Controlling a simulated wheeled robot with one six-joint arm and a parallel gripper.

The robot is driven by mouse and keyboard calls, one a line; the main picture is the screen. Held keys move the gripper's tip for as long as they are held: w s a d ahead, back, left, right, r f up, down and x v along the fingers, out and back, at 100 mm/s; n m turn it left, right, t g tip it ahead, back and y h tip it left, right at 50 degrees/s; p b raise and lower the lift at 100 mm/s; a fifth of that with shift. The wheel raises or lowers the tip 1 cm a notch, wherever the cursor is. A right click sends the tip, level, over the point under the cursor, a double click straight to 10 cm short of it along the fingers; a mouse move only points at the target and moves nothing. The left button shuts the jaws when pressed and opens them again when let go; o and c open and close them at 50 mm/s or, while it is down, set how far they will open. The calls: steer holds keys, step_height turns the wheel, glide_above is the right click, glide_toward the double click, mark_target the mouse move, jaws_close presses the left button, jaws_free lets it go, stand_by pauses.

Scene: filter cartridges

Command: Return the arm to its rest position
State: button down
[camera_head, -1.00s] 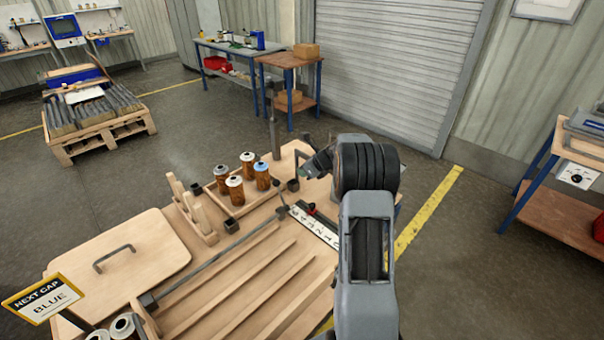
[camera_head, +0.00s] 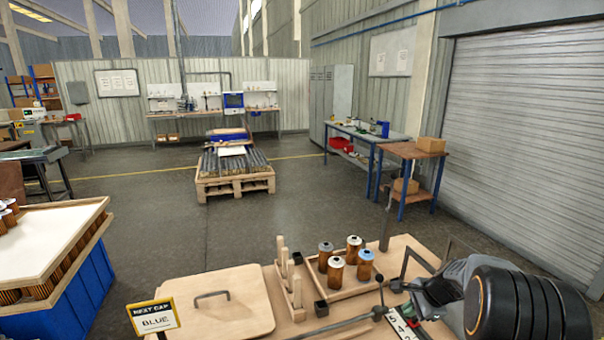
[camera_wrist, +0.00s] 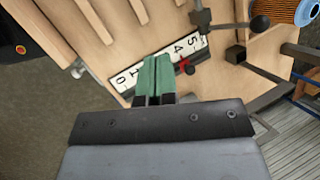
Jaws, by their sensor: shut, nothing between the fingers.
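My gripper shows in the wrist view (camera_wrist: 153,82) with its two green fingers together and nothing between them. It is above the wooden bench top, over a white number strip (camera_wrist: 130,77). In the head view my arm reaches in from the lower right, and its dark end stands by the number strip (camera_head: 403,323). The fingertips are not clear there. Several amber filter cartridges (camera_head: 335,272) stand upright in a wooden tray (camera_head: 350,290), one with a blue cap (camera_head: 366,255). Part of an orange cartridge (camera_wrist: 292,10) shows in the wrist view.
A sign reading NEXT CAP BLUE (camera_head: 154,317) stands by a wooden lid with a handle (camera_head: 217,309). Wooden pegs (camera_head: 289,272) stand left of the tray. A metal post (camera_head: 385,232) rises behind it. A white-topped blue stand (camera_head: 50,240) is at left.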

steer(key=s+a+r+n+h, duration=0.2)
steer(key=s+a+r+n, duration=0.4)
steer(key=s+n, duration=0.2)
steer(key=s+a+r+n+h, duration=0.2)
steer(key=s+a+r+n, duration=0.4)
steer(key=s, duration=0.7)
steer(key=a+n, duration=0.1)
steer(key=n, duration=0.1)
steer(key=shift+r+n+t, duration=0.3)
steer(key=shift+r+t, duration=0.05)
steer(key=shift+t, duration=0.05)
steer(key=shift+a, duration=0.1)
